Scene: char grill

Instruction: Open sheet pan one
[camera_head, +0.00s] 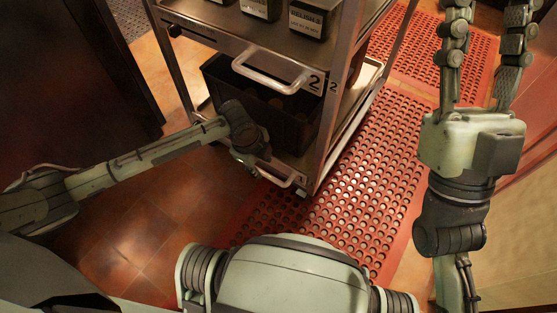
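A metal rack cart stands at top centre. Its lower front edge carries a pale bar handle (282,182), low near the floor, partly hidden by my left gripper; I cannot read a number on it. A second pale handle (270,78), on the shelf marked "2", is higher up. My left gripper (252,168) reaches down in front of the cart, at the left end of the low handle. Its fingers are small and dark, so whether they grip the handle is unclear. My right gripper (485,55) is raised at the right, its fingers wide apart and empty, away from the cart.
A black bin (224,84) with dark contents sits on the cart behind the upper handle. Labelled containers (308,18) stand on the top shelf. A red perforated mat (362,165) covers the floor right of the cart. A dark cabinet (70,75) stands left; tiled floor lies between.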

